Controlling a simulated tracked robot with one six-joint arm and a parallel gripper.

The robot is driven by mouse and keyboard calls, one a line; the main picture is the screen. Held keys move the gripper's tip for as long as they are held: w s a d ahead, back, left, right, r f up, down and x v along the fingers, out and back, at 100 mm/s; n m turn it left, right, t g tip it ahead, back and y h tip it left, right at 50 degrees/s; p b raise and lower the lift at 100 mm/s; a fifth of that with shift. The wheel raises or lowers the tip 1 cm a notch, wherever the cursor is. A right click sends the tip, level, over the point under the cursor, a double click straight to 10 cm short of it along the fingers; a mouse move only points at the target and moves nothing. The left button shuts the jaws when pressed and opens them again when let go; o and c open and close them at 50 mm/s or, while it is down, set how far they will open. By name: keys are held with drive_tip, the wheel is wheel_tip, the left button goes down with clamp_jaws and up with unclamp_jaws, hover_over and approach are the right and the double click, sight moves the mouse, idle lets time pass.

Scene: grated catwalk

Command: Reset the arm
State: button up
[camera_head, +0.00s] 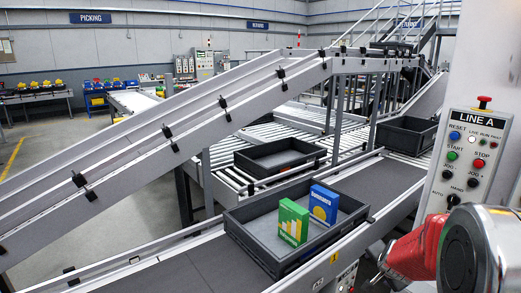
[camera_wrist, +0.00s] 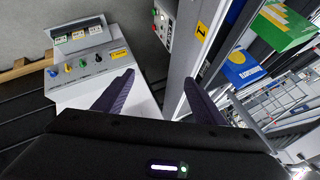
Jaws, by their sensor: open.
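My arm shows at the lower right of the head view, with red and grey links in front of the LINE A control panel; its gripper is out of that view. In the wrist view my gripper (camera_wrist: 162,98) is open, its two dark fingers spread wide with nothing between them. Beyond the fingers are a small grey control box (camera_wrist: 92,70) with coloured knobs and a conveyor side rail (camera_wrist: 196,45). The fingers appear apart from both, though the distance is hard to judge.
A dark tray (camera_head: 262,250) on the near conveyor holds a green box (camera_head: 292,222) and a blue box (camera_head: 323,204). The LINE A panel (camera_head: 468,150) stands close at right. Another tray (camera_head: 280,158) sits on rollers behind. Open floor (camera_head: 75,165) lies at left.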

drive_tip(key=s+a+r+n+y, duration=0.1)
drive_tip(key=s+a+r+n, duration=0.3)
drive_tip(key=s+a, duration=0.3)
drive_tip(key=s+a+r+n+g+y, duration=0.1)
drive_tip(key=s+a+r+n, duration=0.4)
drive_tip(key=s, duration=0.8)
drive_tip(key=s+a+r+n+g, duration=0.1)
drive_tip(key=s+a+r+n, duration=0.3)
drive_tip(key=s+a, duration=0.5)
drive_tip(key=shift+s+r+y, duration=0.4)
drive_tip(key=shift+s+r, duration=0.4)
drive_tip(key=shift+s, duration=0.2)
drive_tip(key=shift+d, duration=0.15)
